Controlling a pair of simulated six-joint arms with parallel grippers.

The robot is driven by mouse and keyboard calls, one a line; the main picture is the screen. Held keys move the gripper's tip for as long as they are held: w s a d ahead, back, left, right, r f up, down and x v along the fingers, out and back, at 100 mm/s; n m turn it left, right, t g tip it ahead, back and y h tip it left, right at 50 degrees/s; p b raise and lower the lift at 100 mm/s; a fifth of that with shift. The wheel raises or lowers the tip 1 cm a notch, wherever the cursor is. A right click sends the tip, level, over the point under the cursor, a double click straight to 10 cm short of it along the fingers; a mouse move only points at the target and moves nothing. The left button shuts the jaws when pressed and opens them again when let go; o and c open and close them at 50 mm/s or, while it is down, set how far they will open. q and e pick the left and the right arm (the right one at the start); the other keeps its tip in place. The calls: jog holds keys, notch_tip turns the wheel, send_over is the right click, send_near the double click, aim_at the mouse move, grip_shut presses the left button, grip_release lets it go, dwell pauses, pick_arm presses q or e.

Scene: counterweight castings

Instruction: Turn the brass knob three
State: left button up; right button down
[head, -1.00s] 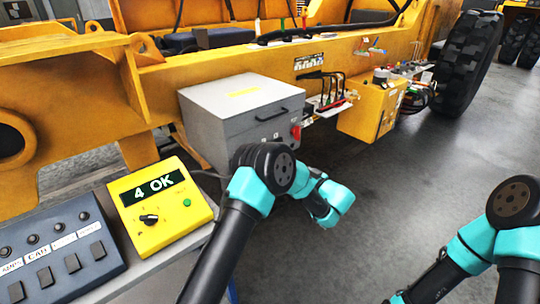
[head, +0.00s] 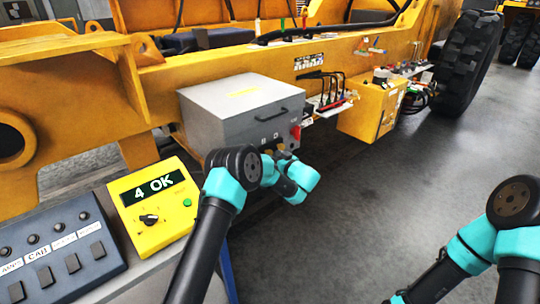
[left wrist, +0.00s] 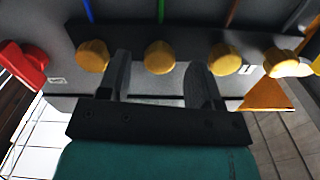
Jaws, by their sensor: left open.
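A row of brass knobs runs along the grey box (head: 240,108); the left wrist view shows several of them close up. My left gripper (left wrist: 159,64) is open, with its two dark fingers pointing at this row. One brass knob (left wrist: 160,57) lies between the fingertips in that view; I cannot tell if they touch it. A second knob (left wrist: 93,56) is left of the fingers, and a third knob (left wrist: 224,58) is right of them. No knob numbers are readable. In the head view my left wrist partly covers the knobs. My right gripper is out of view.
A red handle (head: 296,131) sits at the box's right end and shows at left in the left wrist view (left wrist: 24,66). A yellow panel (head: 152,228) reads "4 OK". A dark button box (head: 60,245) stands left of it. The floor to the right is clear.

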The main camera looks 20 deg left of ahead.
pick_arm(q)
jog(key=shift+x, duration=1.35)
jog(key=shift+c, duration=0.2)
jog(key=c, duration=0.9)
